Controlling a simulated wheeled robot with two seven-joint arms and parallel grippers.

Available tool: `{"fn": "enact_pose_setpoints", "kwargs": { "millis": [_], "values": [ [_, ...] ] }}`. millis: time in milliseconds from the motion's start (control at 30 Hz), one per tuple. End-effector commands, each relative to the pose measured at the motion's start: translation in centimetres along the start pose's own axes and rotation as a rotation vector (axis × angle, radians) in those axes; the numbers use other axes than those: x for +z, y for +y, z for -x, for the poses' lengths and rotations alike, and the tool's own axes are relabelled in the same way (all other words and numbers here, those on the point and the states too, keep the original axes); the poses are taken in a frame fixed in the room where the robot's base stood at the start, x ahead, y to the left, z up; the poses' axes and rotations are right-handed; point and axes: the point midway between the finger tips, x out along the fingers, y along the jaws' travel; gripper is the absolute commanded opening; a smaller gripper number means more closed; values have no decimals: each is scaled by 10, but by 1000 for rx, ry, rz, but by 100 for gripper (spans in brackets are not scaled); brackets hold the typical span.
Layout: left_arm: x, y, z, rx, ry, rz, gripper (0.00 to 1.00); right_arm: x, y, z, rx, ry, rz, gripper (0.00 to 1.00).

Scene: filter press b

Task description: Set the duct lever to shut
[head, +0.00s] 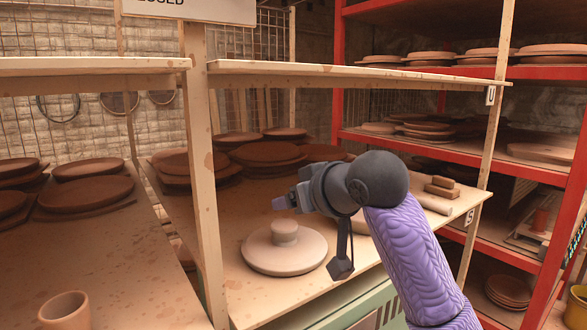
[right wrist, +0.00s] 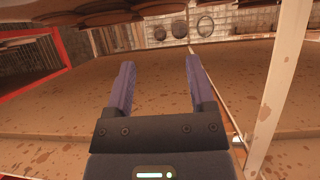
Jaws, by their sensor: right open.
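I cannot make out a duct lever in either view. My right gripper (head: 282,202) is over the middle shelf board, reaching in from the lower right and pointing left. In the right wrist view its two purple fingers (right wrist: 159,68) are spread apart with nothing between them. The gripper is above and apart from a pale round lid-like piece with a knob (head: 285,253) on the shelf. My left gripper is in neither view.
Wooden shelf posts (head: 205,180) and an upper board (head: 350,75) frame the space around my right arm. Brown discs (head: 268,155) lie at the back. A cup (head: 65,312) stands at lower left. Red racks (head: 460,150) stand right; a pale green frame (head: 345,314) shows below.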

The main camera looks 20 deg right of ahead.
Motion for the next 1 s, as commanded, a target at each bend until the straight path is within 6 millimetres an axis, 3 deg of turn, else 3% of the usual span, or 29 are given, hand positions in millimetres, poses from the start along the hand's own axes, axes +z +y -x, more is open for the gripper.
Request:
{"fn": "enact_pose_setpoints", "kwargs": {
  "millis": [33, 100, 200, 300, 400, 500, 800, 1000],
  "values": [
    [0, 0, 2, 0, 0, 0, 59, -44, 3, 27, 4, 71, 7, 70],
    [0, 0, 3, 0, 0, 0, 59, -102, 4, 74, -1, 170, 11, 70],
    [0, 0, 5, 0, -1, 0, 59, -167, 1, 151, -14, 304, 11, 70],
    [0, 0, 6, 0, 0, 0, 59, -200, -4, 212, -31, 396, 9, 70],
    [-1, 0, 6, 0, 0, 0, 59, -214, -8, 243, -42, 443, 9, 70],
    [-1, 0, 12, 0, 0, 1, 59, -222, -10, 243, -46, 450, 7, 70],
    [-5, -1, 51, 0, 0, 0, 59, -254, -13, 182, -47, 449, 7, 70],
    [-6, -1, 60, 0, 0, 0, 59, -260, -14, 162, -46, 453, 8, 70]
  ]
}}
